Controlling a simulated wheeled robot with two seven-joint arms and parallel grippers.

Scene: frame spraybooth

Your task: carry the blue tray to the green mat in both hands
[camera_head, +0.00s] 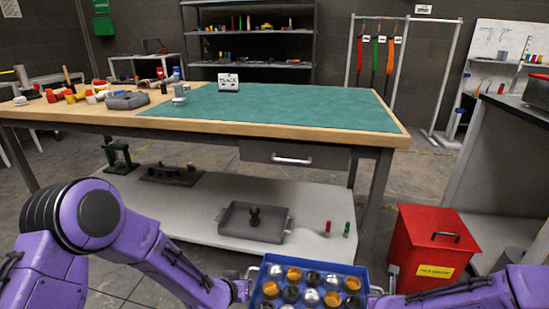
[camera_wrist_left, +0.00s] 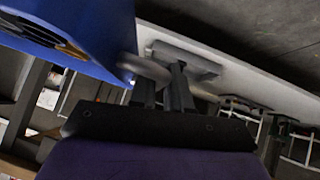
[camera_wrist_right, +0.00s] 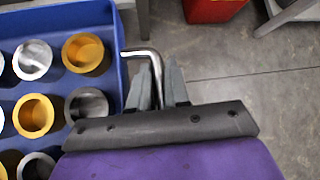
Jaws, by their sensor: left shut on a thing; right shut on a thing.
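The blue tray (camera_head: 312,261) is held low in front of me at the bottom of the head view, filled with several orange, black and silver cups. My left gripper (camera_wrist_left: 168,82) is shut on the metal handle (camera_wrist_left: 143,68) at the tray's left side. My right gripper (camera_wrist_right: 163,82) is shut on the bent metal handle (camera_wrist_right: 143,54) at the tray's right side. The tray's near edge is cut off. The green mat (camera_head: 285,105) lies on the workbench ahead, beyond and above the tray.
A small sign (camera_head: 228,83) stands at the mat's back edge. Cans and tools (camera_head: 90,95) crowd the workbench's left end. Below, a shelf (camera_head: 190,205) holds a grey tray (camera_head: 240,228). A red bin (camera_head: 432,245) stands right of the bench. The mat's surface is mostly clear.

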